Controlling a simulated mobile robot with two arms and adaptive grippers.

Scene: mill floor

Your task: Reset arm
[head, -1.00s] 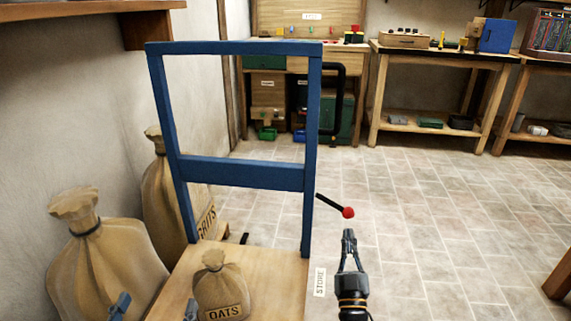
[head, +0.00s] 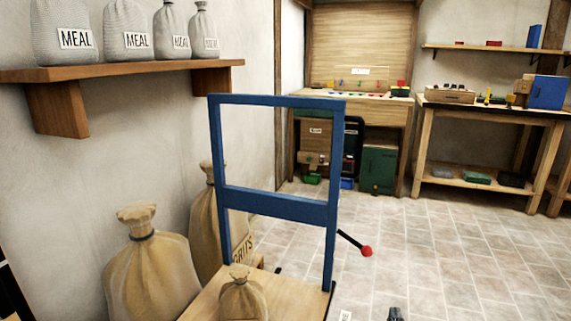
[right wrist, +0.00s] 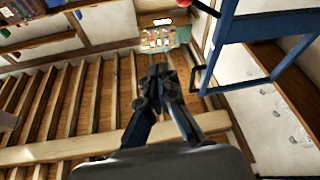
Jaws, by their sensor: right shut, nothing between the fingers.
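My right gripper (head: 395,314) shows only as a dark tip at the bottom edge of the head view, right of the blue frame. In the right wrist view the right gripper (right wrist: 160,90) is shut and empty, its fingers together. It touches nothing that I can see. My left gripper is in neither view. The blue upright frame (head: 275,207) stands on a wooden platform (head: 205,305). A black lever with a red knob (head: 366,251) sticks out from the frame's right side. The blue frame (right wrist: 228,30) is also in the right wrist view, at the upper right.
A small sack (head: 243,298) sits on the platform. Large sacks (head: 152,275) stand by the left wall, under a shelf (head: 110,73) with several MEAL bags. A workbench (head: 375,110) and a side table (head: 490,113) stand at the back. The tiled floor (head: 440,255) at right is clear.

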